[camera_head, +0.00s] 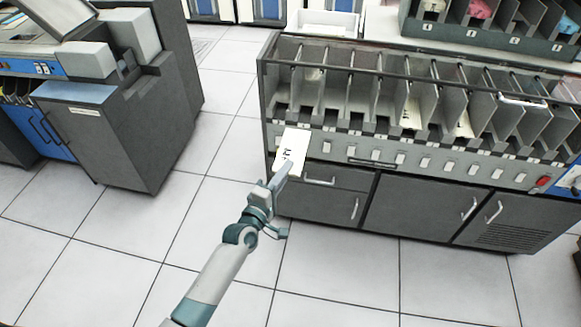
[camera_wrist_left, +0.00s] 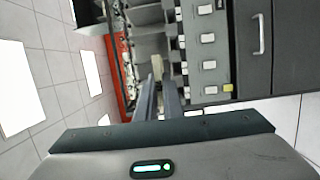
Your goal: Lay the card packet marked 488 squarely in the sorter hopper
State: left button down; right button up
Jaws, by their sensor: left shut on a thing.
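My left gripper (camera_head: 284,172) is shut on a white card packet (camera_head: 291,148) in the head view. The packet has small dark marks, too small to read for certain. It is held tilted in front of the left end of the grey sorter (camera_head: 322,200), overlapping its button panel in the picture. I cannot tell whether they touch. In the left wrist view the two fingers (camera_wrist_left: 159,98) point at the sorter's open pockets; the packet is not clear there. I cannot tell which part is the hopper. My right gripper is not in view.
Slanted dividers split the sorter's top into several pockets (camera_head: 412,102), some holding pale cards. A red button (camera_head: 543,181) is near its right end. A grey machine (camera_head: 135,130) stands at left. The tiled floor (camera_head: 120,250) is clear. Trays of cards (camera_head: 490,20) stand behind.

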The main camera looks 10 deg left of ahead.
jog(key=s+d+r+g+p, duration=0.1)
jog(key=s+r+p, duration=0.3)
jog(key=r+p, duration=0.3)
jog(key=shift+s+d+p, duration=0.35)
jog(key=shift+p, duration=0.15)
pick_arm(q)
jog(key=s+a+r+n+y, duration=0.1)
jog(key=s+a+r, duration=0.3)
jog(key=s+r, duration=0.6)
jog(key=s+a+r+n+y, duration=0.2)
jog(key=s+a+r+y, duration=0.2)
jog(key=s+r, duration=0.6)
jog(key=shift+s+a+r+n+t+y, duration=0.3)
jog(key=shift+s+a+r+t, duration=0.15)
jog(key=shift+r, duration=1.95)
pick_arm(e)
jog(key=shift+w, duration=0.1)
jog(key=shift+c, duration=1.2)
